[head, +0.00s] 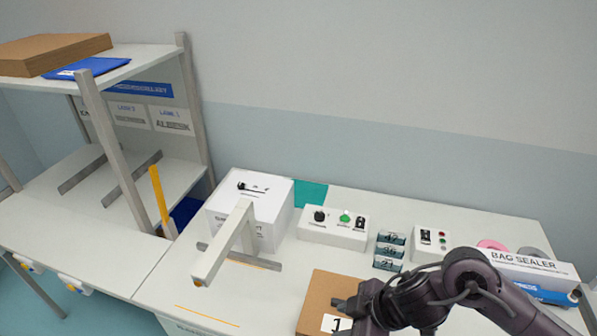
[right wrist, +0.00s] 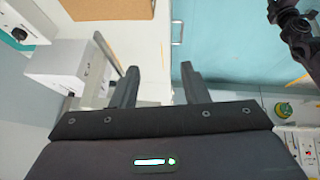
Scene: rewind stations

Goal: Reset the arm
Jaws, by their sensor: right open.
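A white bar-like arm (head: 222,246) juts out from the white box-shaped unit (head: 270,215) and hangs over the front of the bench. A small orange part shows at its near end. The white control box (head: 333,225) beside it has a black knob, a green button and a black switch. My right gripper (head: 350,303) is over the brown carton with a white label (head: 314,298), right of the white arm. In the right wrist view, my right gripper (right wrist: 158,88) is open, with nothing between its fingers. The left gripper does not show in the head view.
A smaller control box (head: 431,241) and a stack of numbered dark blocks (head: 389,252) stand behind my right arm. The bag sealer (head: 530,267) is at the right. A shelf rack (head: 110,150) stands at the left. The bench front near the white arm is clear.

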